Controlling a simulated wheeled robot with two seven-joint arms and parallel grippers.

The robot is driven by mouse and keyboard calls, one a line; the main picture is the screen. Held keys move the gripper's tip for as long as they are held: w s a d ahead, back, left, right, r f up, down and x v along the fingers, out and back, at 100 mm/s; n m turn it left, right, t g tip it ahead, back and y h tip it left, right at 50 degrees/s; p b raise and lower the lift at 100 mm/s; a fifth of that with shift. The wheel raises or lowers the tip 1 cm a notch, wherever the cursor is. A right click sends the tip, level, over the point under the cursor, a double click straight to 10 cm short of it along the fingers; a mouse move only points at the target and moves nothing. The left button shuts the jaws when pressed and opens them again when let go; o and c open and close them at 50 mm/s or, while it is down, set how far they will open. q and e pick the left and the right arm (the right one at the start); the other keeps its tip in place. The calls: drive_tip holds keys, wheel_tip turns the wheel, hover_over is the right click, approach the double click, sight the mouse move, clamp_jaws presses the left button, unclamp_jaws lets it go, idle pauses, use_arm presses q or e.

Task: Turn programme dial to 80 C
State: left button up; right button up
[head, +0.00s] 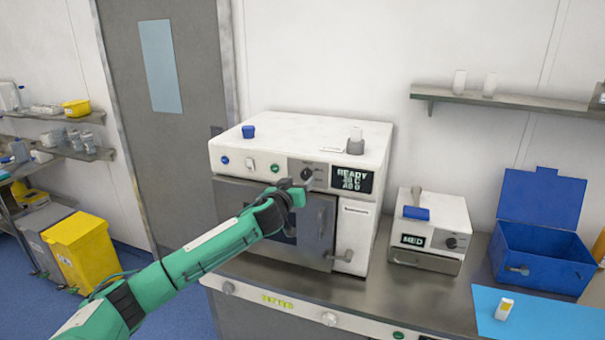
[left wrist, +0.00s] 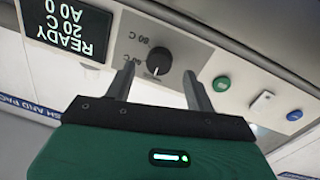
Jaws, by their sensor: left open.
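The programme dial (left wrist: 159,58) is a round black knob on the grey front panel, seen upside down in the left wrist view. Its pale mark points toward the bottom of that picture. In the head view the dial (head: 307,174) sits left of the display (head: 352,181). The display (left wrist: 68,28) reads READY, 20 C. My left gripper (left wrist: 160,69) is open, with one finger on either side of the dial; contact is not visible. In the head view the left gripper (head: 297,186) is in front of the panel. My right gripper is not in view.
The white steriliser (head: 300,132) stands on a steel bench. Green (left wrist: 221,84) and blue (left wrist: 294,115) buttons are beside the dial. A smaller white device (head: 428,214), an open blue box (head: 540,245) and a light blue mat (head: 550,318) lie to the right.

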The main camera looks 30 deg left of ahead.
sight(306, 175)
use_arm(q)
drive_tip(key=shift+w+a+r+p, duration=0.1)
drive_tip(key=shift+w+p, duration=0.05)
drive_tip(key=shift+w, duration=0.35)
drive_tip(key=shift+w+a+r+p, duration=0.1)
drive_tip(key=shift+w+p, duration=0.05)
drive_tip(key=shift+w, duration=0.3)
drive_tip(key=shift+w+f, duration=0.15)
drive_tip(key=shift+w, duration=0.25)
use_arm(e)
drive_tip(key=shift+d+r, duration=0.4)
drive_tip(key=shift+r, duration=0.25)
use_arm(q)
drive_tip(key=shift+c, duration=0.4)
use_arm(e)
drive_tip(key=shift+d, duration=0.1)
use_arm(q)
drive_tip(key=c, duration=0.9)
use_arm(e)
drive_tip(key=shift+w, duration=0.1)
